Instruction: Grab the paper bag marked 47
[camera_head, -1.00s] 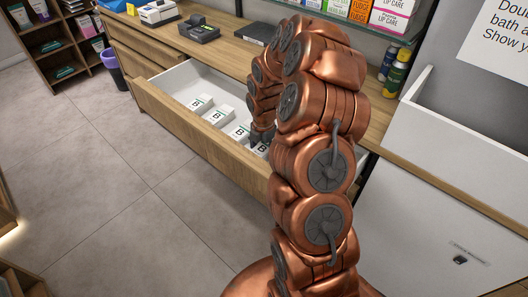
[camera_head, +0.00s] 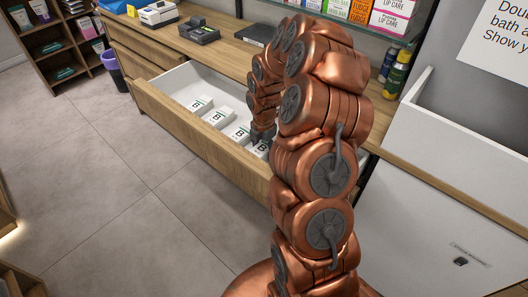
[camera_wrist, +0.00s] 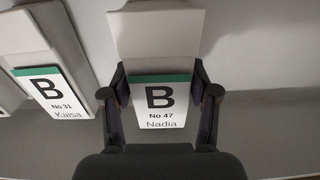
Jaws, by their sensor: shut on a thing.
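The paper bag marked No 47 Nadia (camera_wrist: 158,98) is a white bag with a green-topped label and a large B. It lies between the two fingers of my gripper (camera_wrist: 160,105) in the wrist view. The fingers are shut on its sides. In the head view my gripper (camera_head: 262,135) reaches down into the open drawer (camera_head: 190,128), and the arm hides part of the bag there.
A bag marked No 31 Kaisa (camera_wrist: 50,92) lies just left of the held bag. Several similar bags (camera_head: 219,116) lie in a row along the drawer. The wooden counter (camera_head: 215,50) runs behind, with a card terminal (camera_head: 198,29) on it.

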